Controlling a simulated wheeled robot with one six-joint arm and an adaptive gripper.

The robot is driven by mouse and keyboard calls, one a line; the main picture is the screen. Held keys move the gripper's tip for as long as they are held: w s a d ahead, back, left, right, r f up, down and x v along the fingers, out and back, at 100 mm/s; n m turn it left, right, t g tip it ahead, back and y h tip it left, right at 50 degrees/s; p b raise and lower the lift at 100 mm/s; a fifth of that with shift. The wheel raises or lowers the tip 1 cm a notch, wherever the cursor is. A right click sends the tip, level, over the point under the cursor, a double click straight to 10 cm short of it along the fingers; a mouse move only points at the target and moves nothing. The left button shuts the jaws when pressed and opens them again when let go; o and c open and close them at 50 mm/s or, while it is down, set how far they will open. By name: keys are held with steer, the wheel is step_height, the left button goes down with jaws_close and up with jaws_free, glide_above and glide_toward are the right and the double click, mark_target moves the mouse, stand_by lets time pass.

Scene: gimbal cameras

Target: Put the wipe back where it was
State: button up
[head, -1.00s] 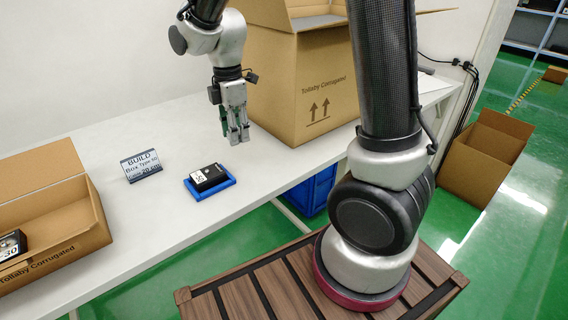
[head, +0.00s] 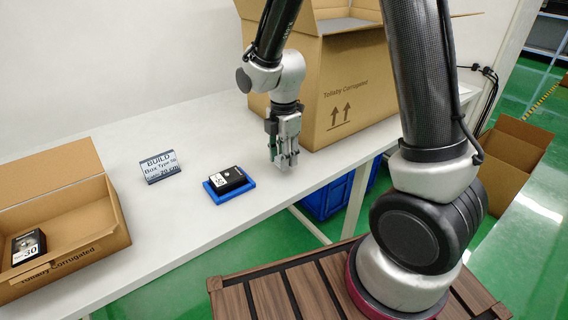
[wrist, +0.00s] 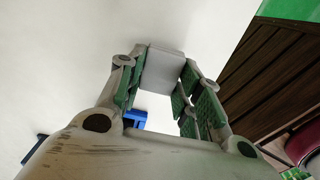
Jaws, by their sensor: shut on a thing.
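My gripper (head: 284,160) points down over the white table, to the right of the blue tray and in front of the large carton. It is shut on a plain light grey piece, which I take to be the wipe (wrist: 165,70). In the wrist view the piece sits between the green-padded fingers at their far end. In the head view it is hard to tell from the grey fingers. Whether it touches the table is unclear. The place where the wipe was earlier is not marked in view.
A blue tray (head: 214,198) holds a black box labelled 50 (head: 229,180). A BUILD sign (head: 161,167) stands to its left. An open carton (head: 112,225) at left holds a box labelled 30 (head: 28,246). A large carton (head: 355,85) stands behind my gripper. The table between is clear.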

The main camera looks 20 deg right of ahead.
steer(key=shift+f, duration=1.35)
steer(key=o, duration=1)
steer(key=shift+f, duration=0.1)
